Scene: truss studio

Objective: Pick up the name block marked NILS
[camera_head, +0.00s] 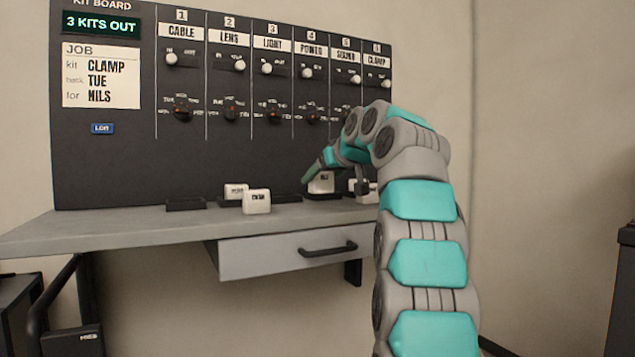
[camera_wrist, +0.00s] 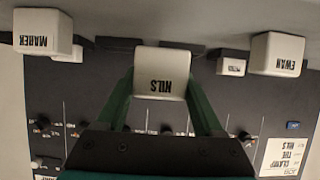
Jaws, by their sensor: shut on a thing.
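The white name block marked NILS (camera_wrist: 161,75) sits between the two green fingers of my gripper (camera_wrist: 162,92) in the wrist view, its lettering upside down in that picture. My gripper is shut on it from both sides. In the head view my gripper (camera_head: 314,172) reaches over the shelf from the right, and the NILS block (camera_head: 321,184) shows at its tip, just above a dark tray (camera_head: 323,197). I cannot tell if the block still touches the tray.
Other white blocks stand nearby: EWAN (camera_wrist: 277,55), MAREK (camera_wrist: 43,33) and a smaller-looking one (camera_wrist: 233,64). Dark empty trays (camera_head: 186,204) line the shelf (camera_head: 110,228). The kit board (camera_head: 105,160) rises behind, with knobs and a job card (camera_head: 101,76) reading CLAMP, TUE, NILS.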

